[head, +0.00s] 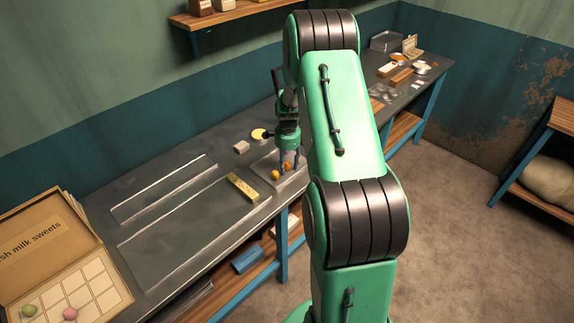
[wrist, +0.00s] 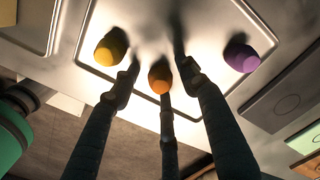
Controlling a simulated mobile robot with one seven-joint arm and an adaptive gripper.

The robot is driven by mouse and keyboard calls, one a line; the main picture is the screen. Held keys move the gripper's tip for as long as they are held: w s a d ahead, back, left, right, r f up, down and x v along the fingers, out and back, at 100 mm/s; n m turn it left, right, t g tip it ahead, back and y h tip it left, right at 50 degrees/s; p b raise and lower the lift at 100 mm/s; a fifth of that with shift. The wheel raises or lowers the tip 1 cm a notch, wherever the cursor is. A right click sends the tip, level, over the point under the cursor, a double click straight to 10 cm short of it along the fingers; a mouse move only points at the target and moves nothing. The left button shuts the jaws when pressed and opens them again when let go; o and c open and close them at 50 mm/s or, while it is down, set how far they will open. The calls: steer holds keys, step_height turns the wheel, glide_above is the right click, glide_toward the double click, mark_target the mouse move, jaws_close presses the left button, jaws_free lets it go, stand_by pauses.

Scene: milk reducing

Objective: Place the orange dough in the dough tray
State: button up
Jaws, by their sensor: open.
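The orange dough (head: 288,166) is a small ball at the lower end of my gripper (head: 290,163). In the wrist view the orange dough (wrist: 160,77) sits among my spread, dark fingers, over the metal dough tray (wrist: 92,20). The fingers are open; whether any touches the ball is unclear. A yellow dough ball (wrist: 112,46) lies in the tray to its left and a purple one (wrist: 241,53) to its right. In the head view the yellow ball (head: 275,175) shows beside the orange one, and the tray (head: 258,171) is partly hidden by my gripper.
A yellow patterned bar (head: 242,187) lies on the counter left of the tray. A small grey block (head: 241,147) and a round yellow item (head: 259,134) stand behind. A sweets box (head: 62,262) is at lower left. Several items fill the far counter end.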

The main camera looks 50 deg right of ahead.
mark_target(286, 164)
step_height(286, 164, up, 12)
steer(key=p, duration=0.1)
steer(key=shift+s+r+p, duration=0.15)
steer(key=shift+p, duration=0.25)
stand_by(0.3)
steer(key=shift+a, duration=0.1)
stand_by(0.4)
steer(key=s+a+r+n+t, duration=0.1)
steer(key=s+a+r+n, duration=0.15)
steer(key=a+r, duration=0.55)
steer(key=s+a+r+n+t, duration=0.1)
steer(key=a+r+n, duration=0.3)
steer(key=a+r, duration=0.4)
steer(key=s+a+r+n, duration=0.2)
steer(key=a+r+n, duration=0.2)
steer(key=a+r, duration=0.4)
steer(key=s+a+r+n+t, duration=0.1)
steer(key=s+a+r+n, duration=0.1)
steer(key=s+a+n, duration=0.3)
steer(key=s+a+r+n+t, duration=0.2)
steer(key=s+a+n, duration=0.3)
steer(key=s+a, duration=0.9)
steer(key=shift+s+a+r, duration=0.15)
steer(key=shift+s+r, duration=0.1)
steer(key=shift+s, duration=0.95)
